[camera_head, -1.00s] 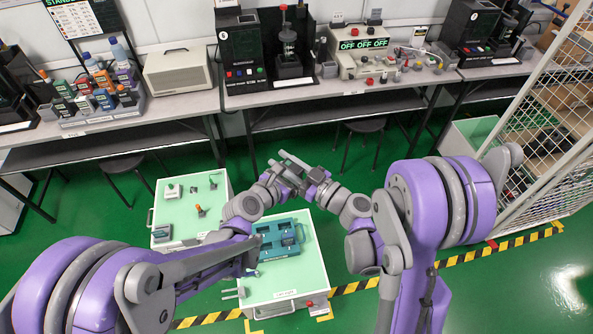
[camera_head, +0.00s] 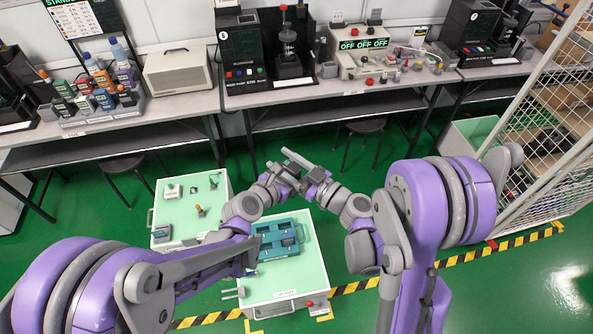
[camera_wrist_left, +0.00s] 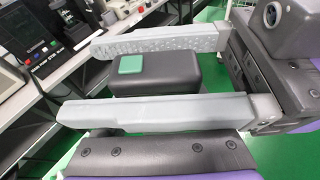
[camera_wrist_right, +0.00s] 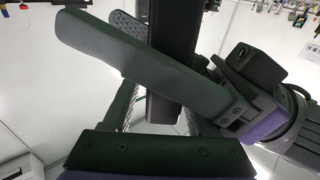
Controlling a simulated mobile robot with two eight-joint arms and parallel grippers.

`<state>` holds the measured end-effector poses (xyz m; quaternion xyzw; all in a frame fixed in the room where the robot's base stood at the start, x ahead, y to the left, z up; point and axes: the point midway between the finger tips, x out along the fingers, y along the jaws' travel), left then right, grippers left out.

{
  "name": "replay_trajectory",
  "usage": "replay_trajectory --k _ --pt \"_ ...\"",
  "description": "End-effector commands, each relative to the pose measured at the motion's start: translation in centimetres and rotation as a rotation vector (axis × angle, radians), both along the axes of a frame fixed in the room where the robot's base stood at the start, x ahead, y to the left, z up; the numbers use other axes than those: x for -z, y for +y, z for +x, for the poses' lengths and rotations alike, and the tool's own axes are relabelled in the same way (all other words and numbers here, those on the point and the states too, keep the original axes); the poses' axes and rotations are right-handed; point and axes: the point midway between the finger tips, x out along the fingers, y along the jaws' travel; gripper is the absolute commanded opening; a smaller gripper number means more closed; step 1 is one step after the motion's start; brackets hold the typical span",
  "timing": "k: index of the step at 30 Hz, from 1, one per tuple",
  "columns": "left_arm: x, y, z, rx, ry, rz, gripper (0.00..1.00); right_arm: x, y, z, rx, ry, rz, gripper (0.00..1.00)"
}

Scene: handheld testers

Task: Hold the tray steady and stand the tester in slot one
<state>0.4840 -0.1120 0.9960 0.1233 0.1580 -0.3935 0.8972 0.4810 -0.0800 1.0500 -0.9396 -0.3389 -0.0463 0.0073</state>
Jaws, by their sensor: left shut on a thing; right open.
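A dark tester with a green top patch (camera_wrist_left: 131,64) sits between the fingers of my left gripper (camera_wrist_left: 80,80), which is shut on it. In the head view both grippers meet in the air beyond the cart, and the tester there is too small to make out clearly. My right gripper (camera_wrist_right: 95,25) is open, and a dark bar (camera_wrist_right: 175,35), apparently the tester, passes between its fingers; contact is unclear. The teal tray (camera_head: 279,251) lies on the green-topped cart, with no gripper on it. My left forearm hides its left side. Its slot numbers are unreadable.
The front cart top (camera_head: 311,262) has bare room right of the tray. A second cart (camera_head: 172,210) with small parts stands behind left. The long bench (camera_head: 290,97) with testers and machines runs across the back. A mesh fence (camera_head: 545,130) stands at right.

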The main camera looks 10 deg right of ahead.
Motion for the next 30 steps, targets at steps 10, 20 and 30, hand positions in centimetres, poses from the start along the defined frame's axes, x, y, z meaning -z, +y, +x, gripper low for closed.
replay_trajectory --k 10,20,30 --pt "0.0 -0.2 -0.1 0.005 0.001 0.0 0.06 -1.7 0.2 -0.1 -0.006 0.0 0.001 0.7" --pt "0.0 -0.2 -0.1 0.004 0.001 -0.001 0.06 -6.7 0.1 -0.1 -0.002 0.0 0.0 0.7" --pt "0.0 -0.2 -0.1 0.004 0.001 -0.001 0.06 -9.8 0.0 0.0 0.0 0.002 -0.001 0.7"
